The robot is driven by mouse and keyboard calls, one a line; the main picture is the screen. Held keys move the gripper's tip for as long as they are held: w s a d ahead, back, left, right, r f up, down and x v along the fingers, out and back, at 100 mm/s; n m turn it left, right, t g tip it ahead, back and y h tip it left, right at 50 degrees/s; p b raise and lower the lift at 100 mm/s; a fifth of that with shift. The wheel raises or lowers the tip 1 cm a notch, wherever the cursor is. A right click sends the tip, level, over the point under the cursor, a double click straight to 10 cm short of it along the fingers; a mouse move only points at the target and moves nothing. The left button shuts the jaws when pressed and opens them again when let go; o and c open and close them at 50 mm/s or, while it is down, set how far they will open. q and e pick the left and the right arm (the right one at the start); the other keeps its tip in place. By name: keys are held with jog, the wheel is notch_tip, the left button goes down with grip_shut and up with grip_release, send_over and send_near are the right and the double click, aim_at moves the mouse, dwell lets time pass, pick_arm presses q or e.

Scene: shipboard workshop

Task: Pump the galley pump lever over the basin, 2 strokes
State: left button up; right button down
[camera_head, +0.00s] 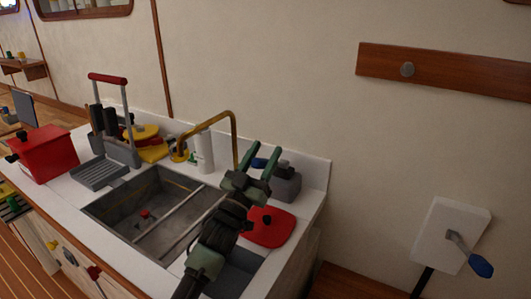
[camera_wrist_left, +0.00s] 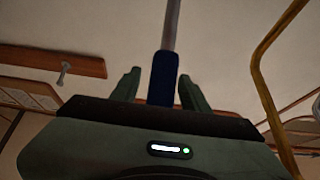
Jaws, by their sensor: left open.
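The galley pump (camera_head: 284,186) is a grey body at the back right of the counter, beside the basin (camera_head: 118,224). Its lever has a blue grip (camera_head: 259,163), partly hidden behind my left gripper. My left gripper (camera_head: 257,156) is open, its green fingers on either side of the blue grip. In the left wrist view the blue grip (camera_wrist_left: 163,78) stands between the two spread fingers (camera_wrist_left: 160,88), with a grey rod above it. I cannot tell whether the fingers touch it. My right gripper is not in view.
A brass spout (camera_head: 236,130) arches behind the basin, close to the left gripper. A red lid (camera_head: 268,228) lies right of the basin. A red pot (camera_head: 46,152) and a caddy (camera_head: 122,150) stand left. A white wall box (camera_head: 447,238) with a blue-tipped lever is at right.

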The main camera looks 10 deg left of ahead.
pick_arm(q)
jog(key=b+v, duration=0.1)
jog(key=v, duration=0.6)
jog(key=shift+f, duration=0.1)
